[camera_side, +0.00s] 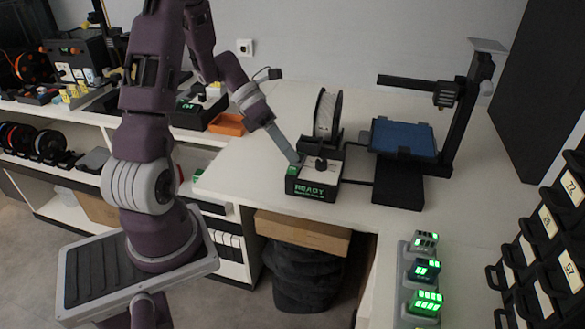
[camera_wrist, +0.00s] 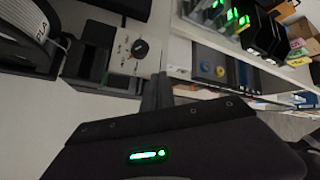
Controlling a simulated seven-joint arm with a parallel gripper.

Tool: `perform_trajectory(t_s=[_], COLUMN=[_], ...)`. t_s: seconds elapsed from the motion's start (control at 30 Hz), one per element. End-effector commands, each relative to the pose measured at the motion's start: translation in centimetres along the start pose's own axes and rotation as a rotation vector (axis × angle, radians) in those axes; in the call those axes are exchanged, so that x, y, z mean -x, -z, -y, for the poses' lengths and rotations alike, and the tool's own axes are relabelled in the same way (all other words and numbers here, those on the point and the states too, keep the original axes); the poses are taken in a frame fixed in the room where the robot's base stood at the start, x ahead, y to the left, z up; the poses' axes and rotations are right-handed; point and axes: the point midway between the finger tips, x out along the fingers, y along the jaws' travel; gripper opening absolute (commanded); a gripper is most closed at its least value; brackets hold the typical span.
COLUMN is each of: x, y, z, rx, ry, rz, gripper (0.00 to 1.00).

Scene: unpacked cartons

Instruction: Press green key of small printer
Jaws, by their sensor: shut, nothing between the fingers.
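The small printer (camera_side: 432,170) stands on the white table, with a blue bed and a black upright arm. A black control box (camera_side: 330,192) with a lit green READY display sits to its left. Its green key (camera_side: 292,171) is at the left end of the box's light top panel, beside a black knob. The panel also shows in the wrist view (camera_wrist: 124,52), where I cannot make out the key. My gripper (camera_side: 296,160) is shut and empty, pointing down with its tip right at the key. I cannot tell whether they touch. Its fingers also show in the wrist view (camera_wrist: 158,80).
A filament spool (camera_side: 327,113) stands just behind the control box. An orange tray (camera_side: 227,124) is to the left. Several small devices with green displays (camera_side: 425,270) stand at the front right, near black drawers (camera_side: 548,235). The table between spool and tray is clear.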

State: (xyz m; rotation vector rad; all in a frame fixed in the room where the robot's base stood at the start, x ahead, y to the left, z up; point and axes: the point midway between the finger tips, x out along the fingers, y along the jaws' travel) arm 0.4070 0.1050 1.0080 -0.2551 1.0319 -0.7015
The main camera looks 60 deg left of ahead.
Motion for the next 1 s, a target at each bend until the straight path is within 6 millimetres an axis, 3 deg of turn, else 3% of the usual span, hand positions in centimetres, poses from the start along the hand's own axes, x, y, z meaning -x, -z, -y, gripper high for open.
perform_trajectory(t_s=[1.0], x=[-0.64], y=[0.47], z=[-0.46], rx=[0.000], ry=[0.000], rz=[0.000], gripper=[0.00])
